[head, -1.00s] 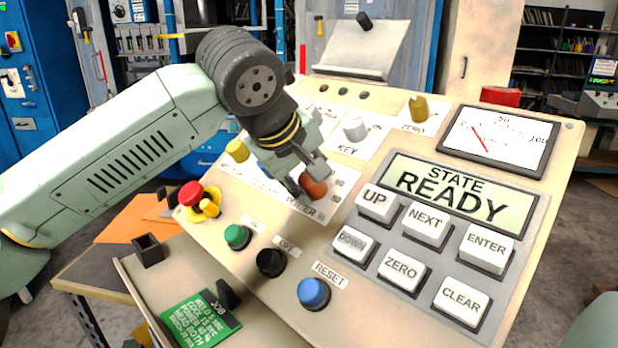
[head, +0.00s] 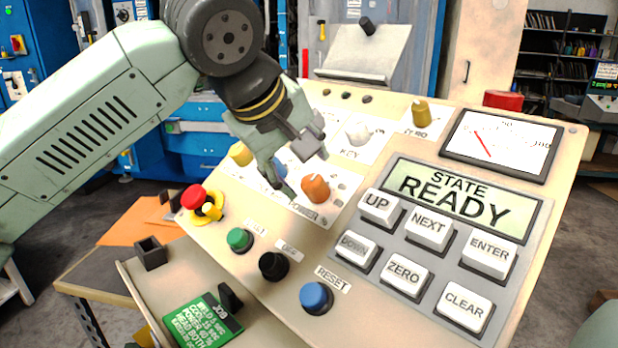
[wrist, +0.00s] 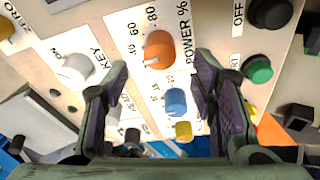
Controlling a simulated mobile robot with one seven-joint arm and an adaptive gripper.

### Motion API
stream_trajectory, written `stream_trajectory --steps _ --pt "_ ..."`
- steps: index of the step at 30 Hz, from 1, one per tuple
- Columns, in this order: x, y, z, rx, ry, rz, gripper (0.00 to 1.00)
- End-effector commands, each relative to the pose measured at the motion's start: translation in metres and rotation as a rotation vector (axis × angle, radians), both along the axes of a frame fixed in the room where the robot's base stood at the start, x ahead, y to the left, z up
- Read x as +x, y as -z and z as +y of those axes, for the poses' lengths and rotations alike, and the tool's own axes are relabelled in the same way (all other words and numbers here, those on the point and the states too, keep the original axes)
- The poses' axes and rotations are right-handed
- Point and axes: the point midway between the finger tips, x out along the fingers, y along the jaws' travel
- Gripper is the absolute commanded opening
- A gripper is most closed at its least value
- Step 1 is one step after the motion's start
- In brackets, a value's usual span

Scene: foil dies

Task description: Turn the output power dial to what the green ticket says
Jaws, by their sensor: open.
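The orange dial (head: 316,188) stands on the sloped panel beside a "POWER %" label; it also shows in the wrist view (wrist: 159,46). There its white mark points down and left, near the low end of the visible scale, with 60 and 80 printed further round. My gripper (head: 298,168) is open and empty, just up and left of the dial in the head view. In the wrist view my fingers (wrist: 162,78) are spread apart, with the dial beyond their tips. The green ticket (head: 202,322) lies at the lower left; its POWER line is too small to read surely.
A blue knob (wrist: 176,101) and a yellow knob (wrist: 184,131) sit close to the orange dial. A white key knob (head: 358,134) is behind it. A red emergency button (head: 194,197) and green, black and blue push buttons line the front. The display (head: 458,198) reads STATE READY.

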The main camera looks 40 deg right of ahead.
Motion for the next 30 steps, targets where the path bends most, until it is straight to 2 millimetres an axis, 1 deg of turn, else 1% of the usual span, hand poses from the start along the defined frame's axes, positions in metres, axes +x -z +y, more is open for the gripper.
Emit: stream_trajectory --steps 1,3,6,10,15,30 --pt "-0.002 -0.010 0.007 -0.002 -0.003 -0.003 0.52" --pt "-0.006 -0.020 0.015 -0.002 -0.003 -0.002 0.52" --pt "-0.010 -0.033 0.025 -0.001 -0.002 -0.002 0.52" --pt "-0.014 -0.043 0.032 0.000 -0.001 -0.001 0.52" --pt "-0.015 -0.047 0.036 0.001 0.000 -0.001 0.52" --pt "-0.016 -0.047 0.035 -0.006 0.001 0.004 0.52"
